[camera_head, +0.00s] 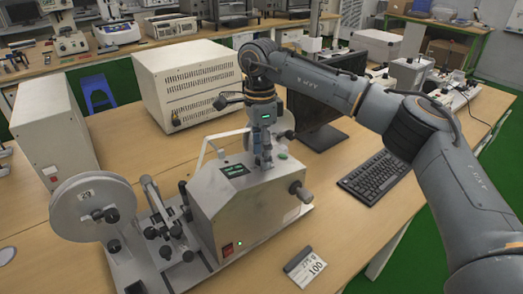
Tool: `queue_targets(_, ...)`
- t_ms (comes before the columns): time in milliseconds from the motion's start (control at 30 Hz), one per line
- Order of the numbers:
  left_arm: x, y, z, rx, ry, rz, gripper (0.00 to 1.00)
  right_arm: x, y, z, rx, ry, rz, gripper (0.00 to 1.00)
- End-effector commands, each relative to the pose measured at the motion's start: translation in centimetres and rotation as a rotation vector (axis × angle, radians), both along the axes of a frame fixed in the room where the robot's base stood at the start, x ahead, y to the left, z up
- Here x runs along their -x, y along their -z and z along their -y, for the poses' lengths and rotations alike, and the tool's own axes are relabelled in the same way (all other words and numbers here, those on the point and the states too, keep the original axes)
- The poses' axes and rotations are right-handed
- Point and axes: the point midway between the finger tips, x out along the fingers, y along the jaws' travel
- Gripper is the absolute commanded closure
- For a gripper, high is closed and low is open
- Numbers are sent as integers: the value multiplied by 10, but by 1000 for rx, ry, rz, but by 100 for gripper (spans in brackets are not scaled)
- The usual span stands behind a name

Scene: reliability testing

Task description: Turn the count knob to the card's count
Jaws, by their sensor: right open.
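A grey counting machine (232,205) with a small lit display (234,170) stands on the wooden table, a reel marked 29 (93,208) on its left. A card (306,267) lies flat in front of the machine; it appears to read 100, with smaller print above. My right gripper (263,163) points down at the machine's top, just right of the display, and is open. It hides what lies beneath, so I cannot tell whether it is around or touching a knob there. A dark knob (301,191) sticks out on the machine's right side. My left gripper is not in view.
A black keyboard (375,177) and a dark monitor (322,125) are to the right. A large vented white box (188,85) stands behind the machine, and another pale box (52,135) stands at left. The table right of the card is clear.

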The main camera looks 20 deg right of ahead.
Motion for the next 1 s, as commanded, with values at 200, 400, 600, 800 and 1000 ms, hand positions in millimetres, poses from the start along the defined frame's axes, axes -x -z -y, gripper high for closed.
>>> queue_targets(200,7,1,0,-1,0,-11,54,0,0,0,0,0,0,82)
queue_targets(400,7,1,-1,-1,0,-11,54,0,0,0,0,-1,0,100)
queue_targets(600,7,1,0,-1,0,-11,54,0,0,0,-2,-29,4,100)
queue_targets(800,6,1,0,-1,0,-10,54,1,0,0,-9,-121,22,100)
queue_targets(1000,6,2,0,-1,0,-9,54,1,0,0,-21,-277,55,100)
